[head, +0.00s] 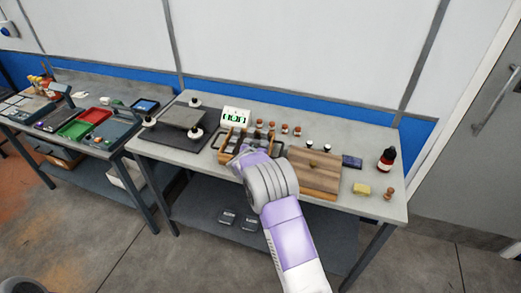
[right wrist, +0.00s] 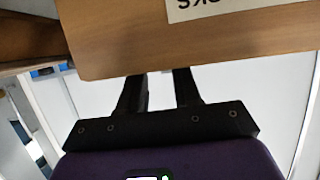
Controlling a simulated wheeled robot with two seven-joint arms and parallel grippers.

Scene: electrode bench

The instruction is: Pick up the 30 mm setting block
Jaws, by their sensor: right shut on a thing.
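My right gripper (head: 246,150) reaches from the front into a wooden rack (head: 223,156) on the right bench. In the right wrist view, the two black fingers of my right gripper (right wrist: 160,88) stand a small gap apart. They run up behind a wooden wall (right wrist: 200,50) with a partly seen pale label, and their tips are hidden behind it. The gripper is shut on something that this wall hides. I cannot make out the 30 mm setting block itself in either view. My left gripper is not in view.
A wooden board (head: 316,176) lies right of the rack. Small bottles (head: 285,129) and a green-lit display (head: 235,117) stand behind it. A dark red bottle (head: 386,159) and a yellow block (head: 361,189) are at the right. A plate on a dark mat (head: 160,137) lies left.

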